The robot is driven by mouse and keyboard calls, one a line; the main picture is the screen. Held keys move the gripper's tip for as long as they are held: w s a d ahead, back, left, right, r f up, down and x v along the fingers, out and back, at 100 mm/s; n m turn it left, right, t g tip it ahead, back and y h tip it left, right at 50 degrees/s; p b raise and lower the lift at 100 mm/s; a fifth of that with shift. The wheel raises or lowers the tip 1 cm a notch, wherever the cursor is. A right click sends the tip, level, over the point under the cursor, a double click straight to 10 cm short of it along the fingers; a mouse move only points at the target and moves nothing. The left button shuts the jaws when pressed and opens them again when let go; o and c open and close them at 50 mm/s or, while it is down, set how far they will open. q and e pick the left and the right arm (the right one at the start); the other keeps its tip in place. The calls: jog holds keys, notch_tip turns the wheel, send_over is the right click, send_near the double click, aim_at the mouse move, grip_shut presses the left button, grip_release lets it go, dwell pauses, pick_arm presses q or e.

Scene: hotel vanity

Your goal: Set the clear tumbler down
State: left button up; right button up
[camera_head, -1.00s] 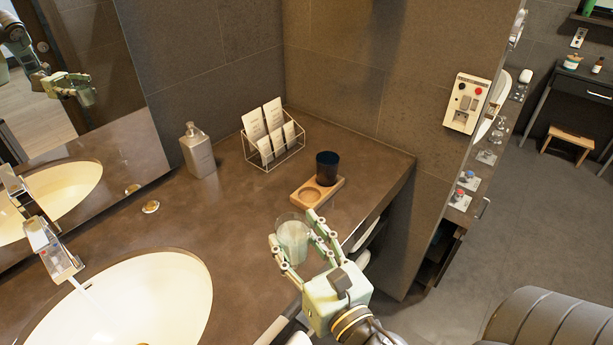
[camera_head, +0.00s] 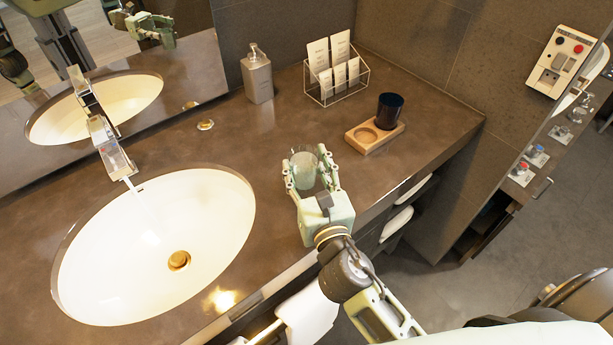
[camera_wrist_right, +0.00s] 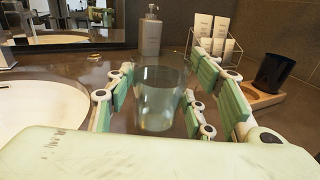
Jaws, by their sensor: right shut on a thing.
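The clear tumbler (camera_head: 304,170) is held upright in my right gripper (camera_head: 312,176), over the counter between the sink and the wooden coaster tray. It also shows in the right wrist view (camera_wrist_right: 158,98), between the green fingers of the right gripper (camera_wrist_right: 160,100), which are shut around it. I cannot tell whether its base touches the counter. The wooden tray (camera_head: 361,139) has an empty round recess on its left. A dark tumbler (camera_head: 389,109) stands in its right recess. My left gripper is not in view except for possible reflections in the mirror.
A white sink (camera_head: 120,260) with a tall faucet (camera_head: 110,150) lies left of my right gripper. A soap dispenser (camera_head: 257,75) and a wire rack with cards (camera_head: 335,85) stand at the back.

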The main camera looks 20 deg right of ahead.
jog(key=shift+f, duration=1.1)
jog(key=shift+f+b, duration=0.15)
jog(key=shift+b, duration=0.2)
jog(key=o, duration=1.3)
jog(key=s+b, duration=0.1)
jog(key=s, duration=0.4)
jog(key=s+b, duration=0.2)
jog(key=s, duration=0.3)
jog(key=shift+s+a+f, duration=0.1)
jog(key=shift+s+a, duration=0.1)
jog(key=shift+s+r+b, duration=0.25)
jog(key=shift+s+b, duration=0.25)
jog(key=shift+s, duration=0.35)
